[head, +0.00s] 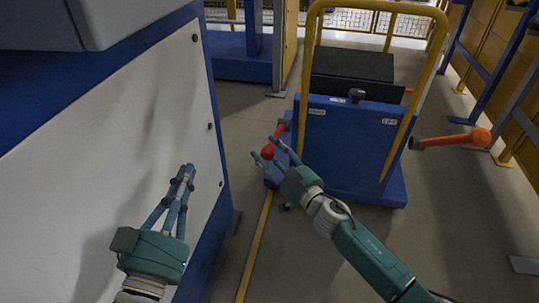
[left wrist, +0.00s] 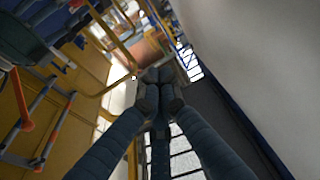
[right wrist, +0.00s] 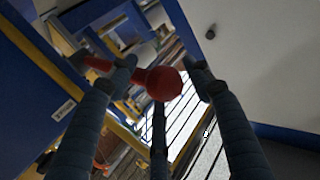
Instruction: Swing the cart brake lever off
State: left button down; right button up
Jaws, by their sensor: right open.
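The blue cart (head: 340,150) with a yellow push frame (head: 440,40) stands on the floor ahead. At its left side is a red lever with a ball knob (head: 268,153); in the right wrist view the red knob (right wrist: 163,83) lies between the spread fingers. I cannot tell whether any finger touches it. My right gripper (head: 266,150) is open at this lever. A second orange lever (head: 455,140) sticks out at the cart's right side. Which lever is the brake I cannot read from the small labels. My left gripper (head: 187,172) is shut and empty, well left of the cart.
A large white and blue machine panel (head: 120,140) stands close on the left, near my left gripper. A dark box (head: 352,65) is on the cart. Yellow and blue racks (head: 490,60) line the right. A yellow floor line (head: 254,250) runs towards the cart.

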jog(key=shift+c, duration=0.3)
grip_shut()
